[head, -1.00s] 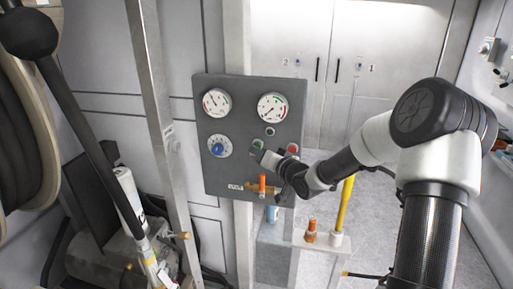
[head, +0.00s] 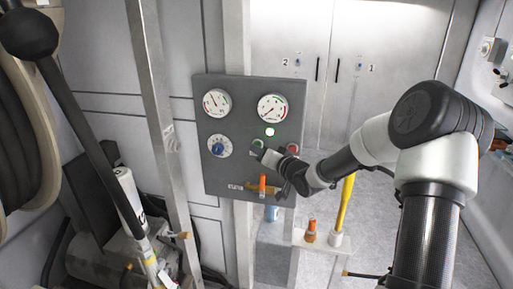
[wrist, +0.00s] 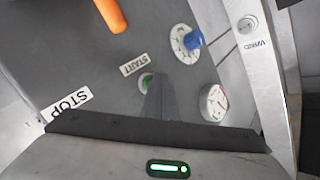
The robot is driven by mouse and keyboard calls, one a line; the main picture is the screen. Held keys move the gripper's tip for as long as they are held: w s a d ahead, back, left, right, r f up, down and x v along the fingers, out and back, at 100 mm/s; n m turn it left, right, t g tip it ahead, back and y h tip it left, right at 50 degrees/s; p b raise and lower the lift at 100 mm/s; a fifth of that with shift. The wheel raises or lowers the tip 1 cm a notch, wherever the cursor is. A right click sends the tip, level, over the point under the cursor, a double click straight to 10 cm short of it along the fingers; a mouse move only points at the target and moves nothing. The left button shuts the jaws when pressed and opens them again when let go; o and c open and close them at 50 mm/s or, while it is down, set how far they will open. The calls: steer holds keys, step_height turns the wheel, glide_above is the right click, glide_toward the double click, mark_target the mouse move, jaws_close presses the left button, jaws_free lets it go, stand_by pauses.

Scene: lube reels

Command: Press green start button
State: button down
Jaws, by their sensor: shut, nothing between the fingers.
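The green start button (wrist: 146,82) shows in the wrist view beside a white START label (wrist: 134,65), partly covered by my fingers. In the head view only a small part of the button (head: 257,143) shows, on the dark grey control panel (head: 225,173). My gripper (head: 260,153) is shut and empty, with its tips at the button. In the wrist view the shut fingertips (wrist: 158,78) overlap the button's right edge. I cannot tell whether they touch it or how deep it sits. A small round lamp (head: 270,132) above the button is lit pale green-white.
The red stop button (head: 293,148) is close to the right of my gripper. Two gauges (head: 216,103) (head: 272,108) and a blue knob (head: 217,149) are on the panel. An orange lever (head: 263,184) projects below. A yellow handle (head: 345,203) stands at right.

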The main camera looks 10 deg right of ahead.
steer(key=shift+s, duration=0.15)
steer(key=shift+s+a, duration=0.3)
steer(key=shift+s, duration=0.4)
steer(key=shift+s+a+b, duration=0.1)
steer(key=shift+s+a, duration=0.2)
steer(key=shift+s, duration=0.45)
steer(key=shift+s+a+b, duration=0.15)
steer(key=shift+s+a, duration=0.2)
steer(key=shift+s, duration=0.45)
steer(key=shift+s+a+b, duration=0.1)
steer(key=shift+s+a, duration=0.2)
steer(key=shift+s, duration=0.45)
